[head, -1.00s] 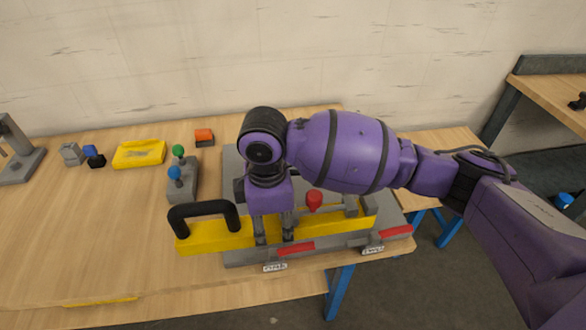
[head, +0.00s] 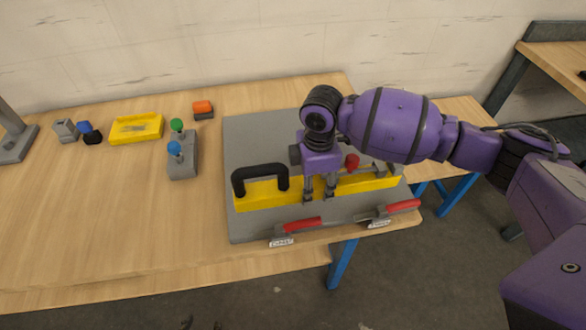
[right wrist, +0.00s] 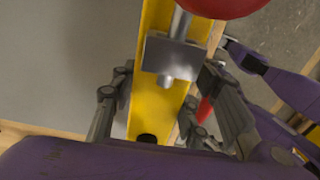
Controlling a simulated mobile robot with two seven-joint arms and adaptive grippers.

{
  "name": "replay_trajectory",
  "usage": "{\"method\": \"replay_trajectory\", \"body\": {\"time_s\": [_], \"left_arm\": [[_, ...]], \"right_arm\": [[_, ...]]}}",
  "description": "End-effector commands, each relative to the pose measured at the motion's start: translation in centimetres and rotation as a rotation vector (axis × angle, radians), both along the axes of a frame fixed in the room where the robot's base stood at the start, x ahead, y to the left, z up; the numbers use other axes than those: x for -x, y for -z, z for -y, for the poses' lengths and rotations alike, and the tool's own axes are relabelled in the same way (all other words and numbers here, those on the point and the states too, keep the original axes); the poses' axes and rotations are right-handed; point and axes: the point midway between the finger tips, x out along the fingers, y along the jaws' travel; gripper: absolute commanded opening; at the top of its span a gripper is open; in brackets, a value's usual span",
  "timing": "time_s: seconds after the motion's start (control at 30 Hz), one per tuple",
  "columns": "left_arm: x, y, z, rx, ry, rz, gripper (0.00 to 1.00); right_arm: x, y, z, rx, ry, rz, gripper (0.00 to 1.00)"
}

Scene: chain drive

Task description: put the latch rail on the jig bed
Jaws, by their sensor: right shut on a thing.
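The latch rail (head: 267,195) is a long yellow bar with a black arch handle at its left end and a red knob on a metal plunger toward its right. My right gripper (head: 319,197) points down and is shut on its middle. The rail lies lengthwise over the jig bed (head: 260,140), a grey plate, within its left edge. I cannot tell whether the rail touches the plate. In the right wrist view, the yellow rail (right wrist: 153,100) runs between the fingers, below the plunger's metal block. My left gripper is out of view.
Two red-handled clamps (head: 303,224) (head: 403,206) with labels sit along the plate's front edge. Left of the plate are a grey block with green and blue knobs (head: 183,160), a yellow tray (head: 118,138) and an orange-topped block (head: 203,109). The table's front left is clear.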

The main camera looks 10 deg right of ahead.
Motion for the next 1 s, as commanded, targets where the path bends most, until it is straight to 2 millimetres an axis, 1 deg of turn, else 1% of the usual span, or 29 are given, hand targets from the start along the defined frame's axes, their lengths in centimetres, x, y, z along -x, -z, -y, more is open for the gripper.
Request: {"method": "replay_trajectory", "body": {"time_s": [0.03,0.27,0.33,0.5,0.53,0.8,0.93,0.97,1.0], "left_arm": [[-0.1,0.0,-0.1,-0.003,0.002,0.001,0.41],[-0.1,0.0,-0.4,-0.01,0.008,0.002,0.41],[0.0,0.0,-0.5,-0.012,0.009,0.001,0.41],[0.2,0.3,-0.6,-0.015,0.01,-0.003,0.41],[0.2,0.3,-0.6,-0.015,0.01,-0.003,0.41],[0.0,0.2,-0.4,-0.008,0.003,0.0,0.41],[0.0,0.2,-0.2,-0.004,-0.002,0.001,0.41],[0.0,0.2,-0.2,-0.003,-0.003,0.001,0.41],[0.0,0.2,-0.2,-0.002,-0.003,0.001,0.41]], "right_arm": [[-0.1,0.5,0.5,0.001,0.002,0.0,0.0],[-0.6,1.5,1.3,-0.001,0.001,0.001,0.0],[-0.7,2.1,1.7,0.0,0.001,0.001,0.0],[-0.7,4.7,1.7,-0.001,0.001,-0.001,0.0],[-0.7,5.0,1.7,-0.001,0.001,-0.001,0.0],[-0.8,5.1,1.7,-0.001,0.0,0.003,0.0],[-0.8,5.5,1.7,-0.001,0.0,0.003,0.0],[-0.7,5.6,1.7,0.0,0.0,0.001,0.44],[-0.7,5.5,1.7,0.0,0.0,0.001,0.49]]}}
